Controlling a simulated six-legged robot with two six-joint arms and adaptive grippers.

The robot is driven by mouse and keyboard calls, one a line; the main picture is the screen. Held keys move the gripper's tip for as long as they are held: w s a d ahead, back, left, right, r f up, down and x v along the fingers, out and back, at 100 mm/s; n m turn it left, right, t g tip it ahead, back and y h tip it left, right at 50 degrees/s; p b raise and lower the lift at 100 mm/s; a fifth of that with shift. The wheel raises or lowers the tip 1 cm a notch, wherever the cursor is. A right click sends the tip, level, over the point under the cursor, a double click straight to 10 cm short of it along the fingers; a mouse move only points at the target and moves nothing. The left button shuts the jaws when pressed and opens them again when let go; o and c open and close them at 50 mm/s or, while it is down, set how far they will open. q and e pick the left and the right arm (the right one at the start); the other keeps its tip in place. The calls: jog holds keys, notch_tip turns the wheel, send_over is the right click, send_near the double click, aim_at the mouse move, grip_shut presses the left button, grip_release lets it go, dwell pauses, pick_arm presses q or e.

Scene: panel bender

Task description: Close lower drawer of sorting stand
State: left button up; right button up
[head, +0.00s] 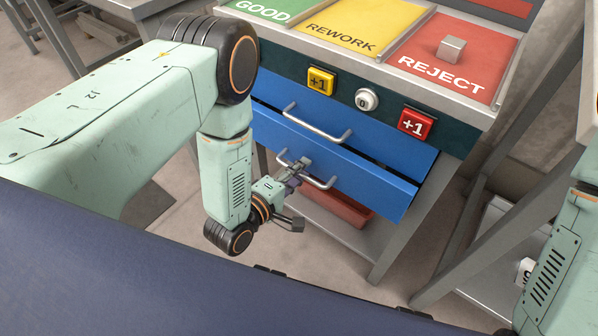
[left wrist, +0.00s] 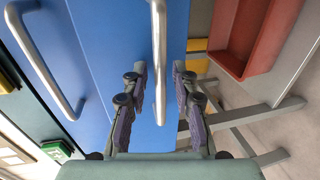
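The sorting stand's lower drawer (head: 375,187) has a blue front and stands out in front of the upper drawer (head: 375,157), so it is partly open. Its metal bar handle (head: 322,184) is partly covered by my left gripper (head: 294,178) in the head view. In the left wrist view, the handle (left wrist: 160,60) runs between the two fingers of my left gripper (left wrist: 160,88). A gap shows on each side of the bar, so the gripper looks open around it. My right gripper is out of view; only part of my right arm shows at the right edge.
The stand's top has GOOD (head: 262,10), REWORK (head: 350,30) and REJECT (head: 450,62) areas, with a grey block (head: 450,48) on REJECT. Yellow (head: 320,82), white (head: 366,99) and red (head: 416,123) buttons sit above the drawers. A red bin (head: 350,212) stands below them.

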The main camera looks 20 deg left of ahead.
pick_arm(q)
grip_shut()
dwell(0.7)
